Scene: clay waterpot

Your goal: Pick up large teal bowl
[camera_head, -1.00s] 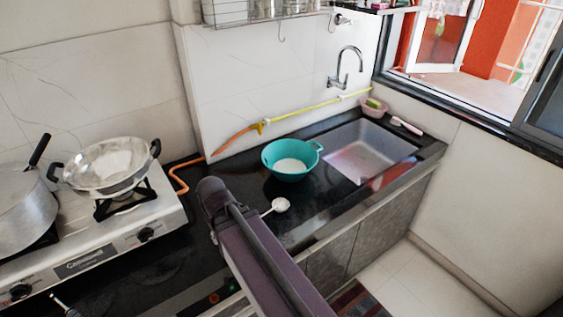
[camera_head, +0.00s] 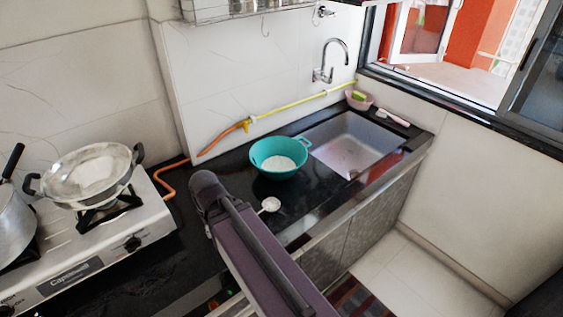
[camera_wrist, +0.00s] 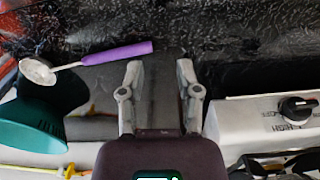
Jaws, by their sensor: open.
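The large teal bowl (camera_head: 264,165) stands upright on the black counter, between the stove and the sink, with a side handle and something white inside. In the wrist view the dark teal bowl (camera_wrist: 45,117) shows at the left edge, apart from my gripper. My gripper (camera_wrist: 159,72) is open and empty in the wrist view, its two fingers spread over the dark counter. In the head view my arm hides the gripper.
A ladle (camera_wrist: 40,71) with a purple handle lies close to the bowl; its head also shows in the head view (camera_head: 271,204). The stove (camera_head: 115,245) with pots is left, the sink (camera_head: 352,145) right. A yellow-orange hose (camera_head: 225,138) runs behind.

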